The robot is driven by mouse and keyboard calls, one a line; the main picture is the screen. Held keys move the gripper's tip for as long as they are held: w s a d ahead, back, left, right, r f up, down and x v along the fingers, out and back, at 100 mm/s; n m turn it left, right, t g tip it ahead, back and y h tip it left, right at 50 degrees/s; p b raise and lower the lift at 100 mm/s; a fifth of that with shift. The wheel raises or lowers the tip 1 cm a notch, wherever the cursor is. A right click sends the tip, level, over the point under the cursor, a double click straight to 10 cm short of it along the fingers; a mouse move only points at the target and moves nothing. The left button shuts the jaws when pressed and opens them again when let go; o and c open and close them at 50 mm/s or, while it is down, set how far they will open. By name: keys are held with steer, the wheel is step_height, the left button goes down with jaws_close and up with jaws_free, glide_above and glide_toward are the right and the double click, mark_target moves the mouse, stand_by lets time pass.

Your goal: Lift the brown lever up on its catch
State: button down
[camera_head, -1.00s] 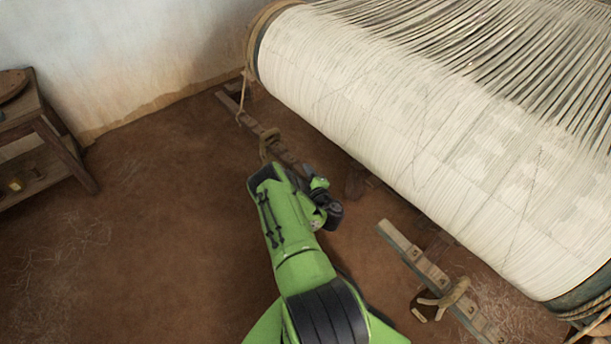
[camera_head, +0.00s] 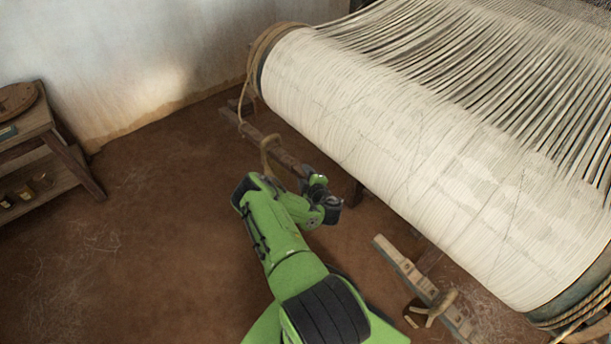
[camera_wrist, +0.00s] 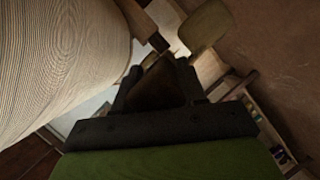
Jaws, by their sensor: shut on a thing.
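The brown lever (camera_head: 288,161) is a long dark wooden bar below the left part of the cloth roll. It runs from near the wall toward my gripper (camera_head: 310,178). A curved tan piece (camera_head: 267,153), perhaps its catch, stands at the bar; I cannot tell whether the bar rests on it. In the wrist view my gripper (camera_wrist: 160,78) is shut on a dark brown piece (camera_wrist: 158,90), which fits the lever's near end. My wrist hides that end in the head view.
The large cloth roll (camera_head: 400,150) lies close to the right of my gripper. A second, paler bar (camera_head: 404,266) with a curved tan piece (camera_head: 437,304) is on the right. A wooden stand (camera_head: 60,165) is at left.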

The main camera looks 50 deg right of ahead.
steer(key=shift+s+f, duration=0.1)
steer(key=shift+f, duration=0.2)
steer(key=c, duration=0.7)
jaws_free()
steer(key=shift+c, duration=0.2)
steer(key=p+v, duration=1)
steer(key=v, duration=0.5)
steer(key=shift+s+a+r+p, duration=0.2)
steer(key=shift+r+p, duration=0.05)
steer(key=shift+p, duration=0.15)
